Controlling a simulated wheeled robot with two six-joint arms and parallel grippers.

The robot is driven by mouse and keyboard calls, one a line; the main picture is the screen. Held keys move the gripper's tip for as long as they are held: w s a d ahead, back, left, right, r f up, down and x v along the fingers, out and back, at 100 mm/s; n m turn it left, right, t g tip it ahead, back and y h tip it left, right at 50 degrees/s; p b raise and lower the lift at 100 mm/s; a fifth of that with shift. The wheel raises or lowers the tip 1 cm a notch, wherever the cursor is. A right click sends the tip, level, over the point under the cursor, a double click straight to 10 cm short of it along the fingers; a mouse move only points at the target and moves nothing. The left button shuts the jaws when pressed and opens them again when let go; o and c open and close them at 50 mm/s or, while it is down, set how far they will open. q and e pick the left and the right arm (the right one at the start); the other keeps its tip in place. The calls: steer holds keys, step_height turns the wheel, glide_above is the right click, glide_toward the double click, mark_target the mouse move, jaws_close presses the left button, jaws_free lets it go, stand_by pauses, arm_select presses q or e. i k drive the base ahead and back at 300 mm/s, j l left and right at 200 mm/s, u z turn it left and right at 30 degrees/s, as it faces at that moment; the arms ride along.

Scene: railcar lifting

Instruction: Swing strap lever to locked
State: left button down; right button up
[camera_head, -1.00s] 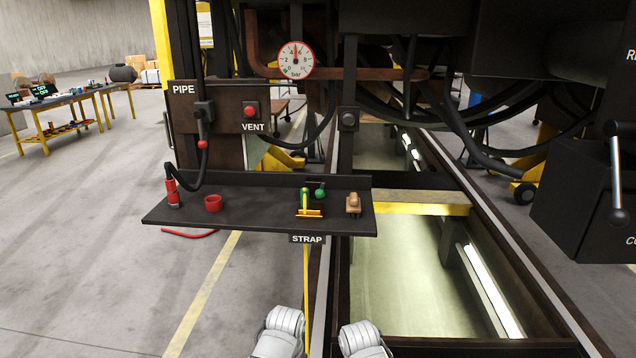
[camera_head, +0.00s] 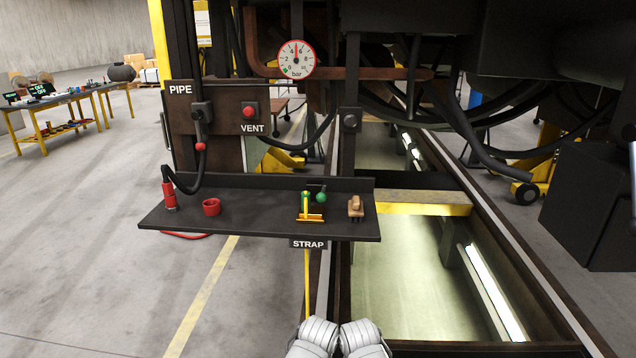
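The strap lever (camera_head: 305,205) is a small upright yellow-and-green handle on a yellow foot, standing on the dark shelf (camera_head: 240,222) above the STRAP sign (camera_head: 308,244). A green ball knob (camera_head: 320,197) on a thin dark stem is just right of it. A yellow strap (camera_head: 307,285) hangs straight down below the sign. Two white rounded parts of my arms (camera_head: 316,335) (camera_head: 360,337) show at the bottom edge, close together and well below the shelf. Neither gripper's fingers can be seen.
On the shelf stand a red fitting with a black hose (camera_head: 169,195), a red cup (camera_head: 211,206) and a tan-and-brown block (camera_head: 355,206). A pressure gauge (camera_head: 296,59) and a red VENT button (camera_head: 250,111) are above. A lit pit (camera_head: 400,290) lies to the right.

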mark_target(321, 197)
steer(key=i+j, duration=0.2)
steer(key=i, duration=0.2)
steer(key=i+j, duration=0.15)
steer(key=i, duration=0.3)
